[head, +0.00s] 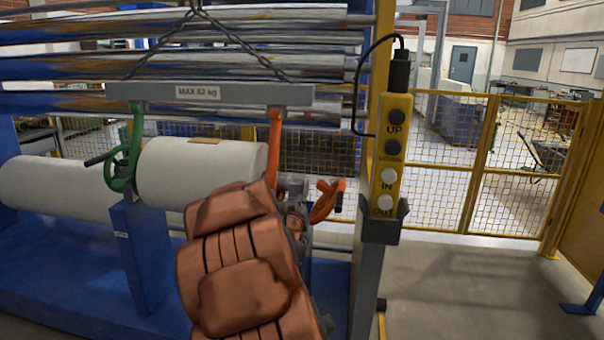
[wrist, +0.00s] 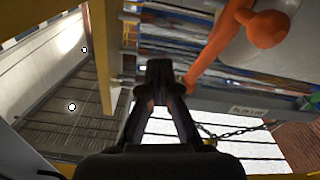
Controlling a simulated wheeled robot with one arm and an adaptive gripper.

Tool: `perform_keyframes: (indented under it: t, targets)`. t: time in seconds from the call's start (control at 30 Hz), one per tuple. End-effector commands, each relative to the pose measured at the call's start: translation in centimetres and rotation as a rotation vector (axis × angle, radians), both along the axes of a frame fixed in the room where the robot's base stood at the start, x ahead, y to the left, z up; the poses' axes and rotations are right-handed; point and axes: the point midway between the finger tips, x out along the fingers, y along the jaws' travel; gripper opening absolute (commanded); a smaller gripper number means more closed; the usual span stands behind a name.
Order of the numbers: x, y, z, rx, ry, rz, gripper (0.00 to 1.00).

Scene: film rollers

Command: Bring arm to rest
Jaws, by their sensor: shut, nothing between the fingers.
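My arm (head: 240,260), in a padded orange-brown cover, rises in the lower middle of the head view, in front of the white roller's right end. My gripper (wrist: 160,70) shows in the wrist view with its dark fingers together and nothing between them. In the head view the arm hides most or all of the gripper. An orange lever with a round knob (wrist: 265,30) lies to the right of the fingertips in the wrist view; I cannot tell the gap between them.
A grey lifting bar (head: 215,95) marked MAX 82 kg hangs on chains above the white roller (head: 205,172). A green clamp (head: 125,165) is at its left. A yellow button box (head: 389,155) is mounted right of the arm. Open floor (head: 460,290) lies before the yellow mesh fence (head: 460,170).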

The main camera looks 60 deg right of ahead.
Motion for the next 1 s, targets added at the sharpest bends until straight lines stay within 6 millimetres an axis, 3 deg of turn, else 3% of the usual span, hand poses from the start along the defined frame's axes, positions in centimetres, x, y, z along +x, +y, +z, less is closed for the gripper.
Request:
perform_keyframes:
  t: [0.77,1.0]
  targets:
    - [0.0,0.0,0.0,0.000,0.001,0.001,0.00]
    - [3.7,5.0,-2.3,0.166,0.036,0.108,0.00]
